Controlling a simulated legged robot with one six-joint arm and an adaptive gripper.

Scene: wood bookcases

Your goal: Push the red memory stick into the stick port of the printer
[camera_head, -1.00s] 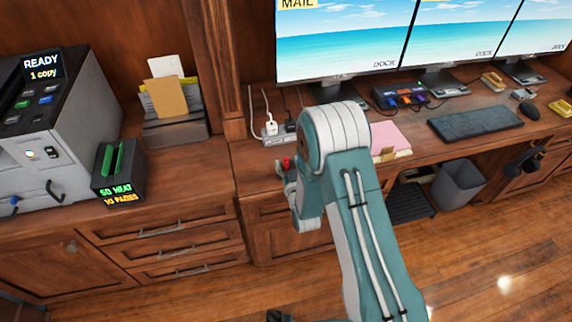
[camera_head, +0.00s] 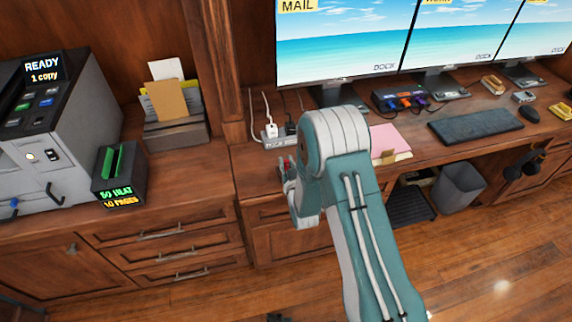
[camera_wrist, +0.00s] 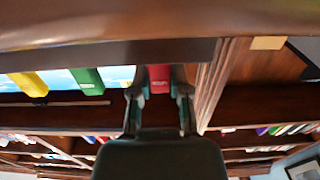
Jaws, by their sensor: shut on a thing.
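My gripper (camera_head: 284,168) is beside the desk's front edge, in the middle of the head view. It is shut on the red memory stick (camera_wrist: 159,79), which shows between the two fingers in the wrist view. In the head view only a small red bit of the stick shows at the fingers, partly hidden. The grey printer (camera_head: 75,135) stands on the left counter, well left of my gripper, with a "READY 1 copy" screen. Its front has a small dark framed slot (camera_head: 52,155); I cannot tell whether this is the stick port.
A black box (camera_head: 120,188) with a green insert stands at the printer's right. A paper holder (camera_head: 175,133) and a wooden post (camera_head: 222,70) are behind. A power strip (camera_head: 276,141) is on the desk near my gripper.

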